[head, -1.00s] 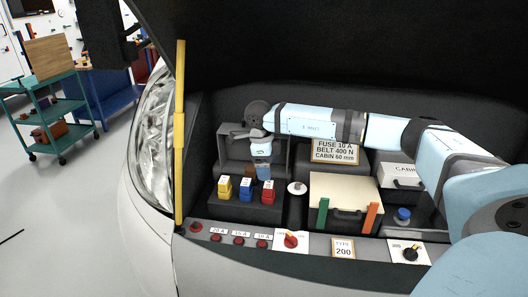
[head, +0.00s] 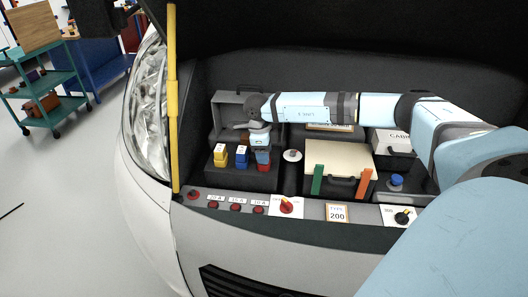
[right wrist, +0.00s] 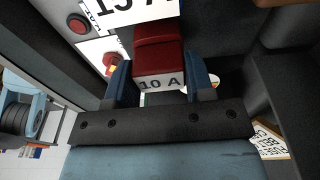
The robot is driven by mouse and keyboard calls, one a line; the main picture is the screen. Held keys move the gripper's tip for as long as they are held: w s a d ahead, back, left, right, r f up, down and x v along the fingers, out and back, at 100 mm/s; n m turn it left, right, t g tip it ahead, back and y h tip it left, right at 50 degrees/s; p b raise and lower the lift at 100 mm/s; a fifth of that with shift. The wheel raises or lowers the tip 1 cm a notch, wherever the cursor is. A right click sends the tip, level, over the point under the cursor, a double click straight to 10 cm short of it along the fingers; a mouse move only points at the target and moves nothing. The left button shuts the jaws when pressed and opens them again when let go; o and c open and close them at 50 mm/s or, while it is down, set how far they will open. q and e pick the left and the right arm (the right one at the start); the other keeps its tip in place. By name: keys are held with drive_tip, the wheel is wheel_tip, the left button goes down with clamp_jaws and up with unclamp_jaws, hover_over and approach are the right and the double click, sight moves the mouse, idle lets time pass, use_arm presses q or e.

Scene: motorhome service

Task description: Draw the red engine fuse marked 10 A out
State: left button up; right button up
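The red fuse (head: 263,166), marked 10 A, sits in the dark fuse block (head: 238,182), at the right end of a row with a blue fuse (head: 242,160) and a yellow fuse (head: 220,157). My right gripper (head: 261,151) is directly over the red fuse, pointing down. In the right wrist view the red fuse (right wrist: 158,50) with its white 10 A label lies between the two blue fingers (right wrist: 161,82). The fingers look close against its sides; I cannot tell whether they grip it. My left gripper is not in view.
A cream-lidded box (head: 338,160) with green and orange clips stands right of the block. A white round cap (head: 292,156) is between them. The front panel has red buttons (head: 213,208) and a red rotary switch (head: 286,206). A yellow prop rod (head: 172,100) stands at left.

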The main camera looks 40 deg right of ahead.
drive_tip(key=c, duration=0.7)
drive_tip(key=shift+r, duration=0.1)
drive_tip(key=shift+c, duration=0.2)
drive_tip(key=shift+r+p, duration=0.35)
drive_tip(key=shift+r, duration=0.2)
drive_tip(key=o, duration=0.6)
drive_tip(key=c, duration=0.6)
drive_tip(key=shift+r+p, duration=1.25)
drive_tip(key=shift+r, duration=0.8)
